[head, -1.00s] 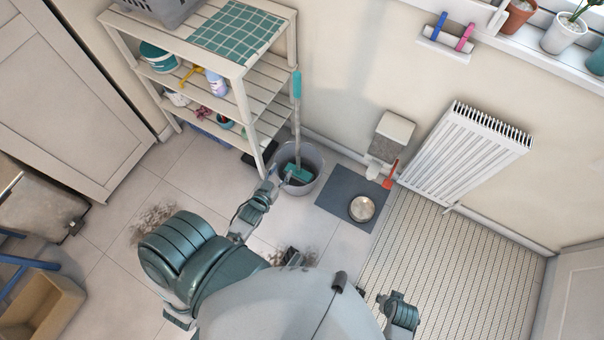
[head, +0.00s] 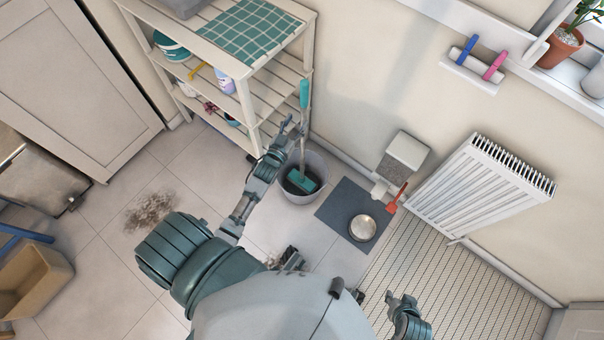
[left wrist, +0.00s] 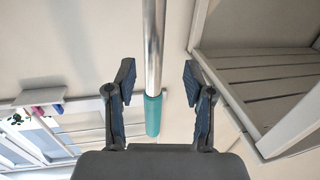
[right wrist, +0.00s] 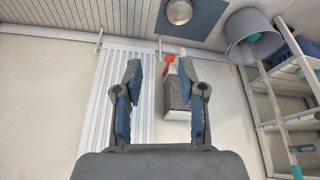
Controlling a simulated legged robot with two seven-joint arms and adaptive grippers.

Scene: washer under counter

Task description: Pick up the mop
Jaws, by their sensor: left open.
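The mop stands tilted in a grey bucket (head: 319,164). Its teal head (head: 301,181) is inside the bucket, and its metal pole rises to a teal grip (head: 304,93). My left gripper (head: 290,128) is open beside the pole, just below the teal grip. In the left wrist view, the mop's pole (left wrist: 153,45) and grip run between my open left fingers (left wrist: 158,78); I cannot tell whether the pole is within their reach. My right gripper (head: 402,302) is open and empty, low at the right. The mop also shows in the right wrist view (right wrist: 273,95).
A white slatted shelf (head: 262,88) stands close left of the mop. A grey mat (head: 335,208) with a metal bowl (head: 363,228), a small bin (head: 405,150) and a radiator (head: 480,190) are to the right. Floor tiles (head: 120,265) at the left are mostly clear.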

